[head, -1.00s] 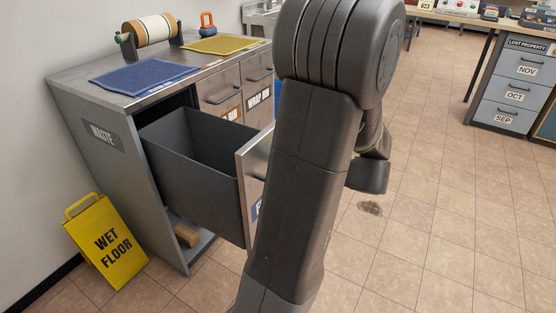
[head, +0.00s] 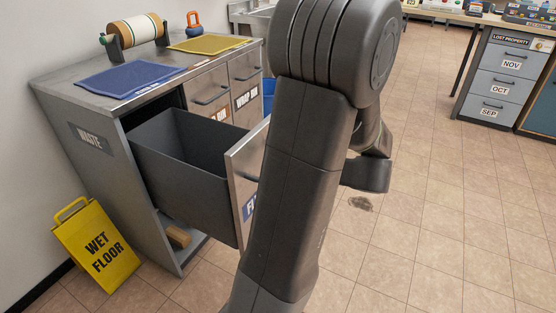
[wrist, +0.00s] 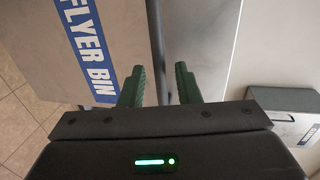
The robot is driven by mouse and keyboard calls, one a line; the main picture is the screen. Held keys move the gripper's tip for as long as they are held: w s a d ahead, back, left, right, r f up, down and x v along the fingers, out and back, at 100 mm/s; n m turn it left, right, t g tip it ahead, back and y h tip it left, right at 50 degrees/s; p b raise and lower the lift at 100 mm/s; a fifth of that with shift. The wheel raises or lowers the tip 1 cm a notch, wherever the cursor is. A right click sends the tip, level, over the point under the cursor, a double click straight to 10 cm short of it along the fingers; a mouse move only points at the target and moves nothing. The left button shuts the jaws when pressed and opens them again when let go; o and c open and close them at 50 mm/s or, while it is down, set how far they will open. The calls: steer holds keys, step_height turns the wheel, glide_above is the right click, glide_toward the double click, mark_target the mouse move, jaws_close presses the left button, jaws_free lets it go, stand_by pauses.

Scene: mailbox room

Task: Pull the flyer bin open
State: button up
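The flyer bin (head: 190,178) is a dark grey, empty-looking bin pulled well out of the metal cabinet (head: 68,118). Its light metal front panel (head: 240,165) faces right and is partly hidden by my arm in the head view. In the wrist view, the blue "FLYER BIN" label (wrist: 91,50) is left of a thin dark handle bar (wrist: 157,40). My gripper (wrist: 160,80) has its two green fingers apart, one on each side of the bar, with gaps showing. I cannot tell whether either finger touches it. The head view hides the gripper behind my arm.
A yellow wet floor sign (head: 97,247) leans near the cabinet's left side. A brown block (head: 178,236) lies in the cabinet's base under the bin.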

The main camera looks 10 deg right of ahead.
steer(key=p+v, duration=0.2)
steer(key=v, duration=0.9)
steer(key=shift+f, duration=0.1)
steer(key=shift+b+x, duration=1.45)
steer(key=shift+x, duration=5.65)
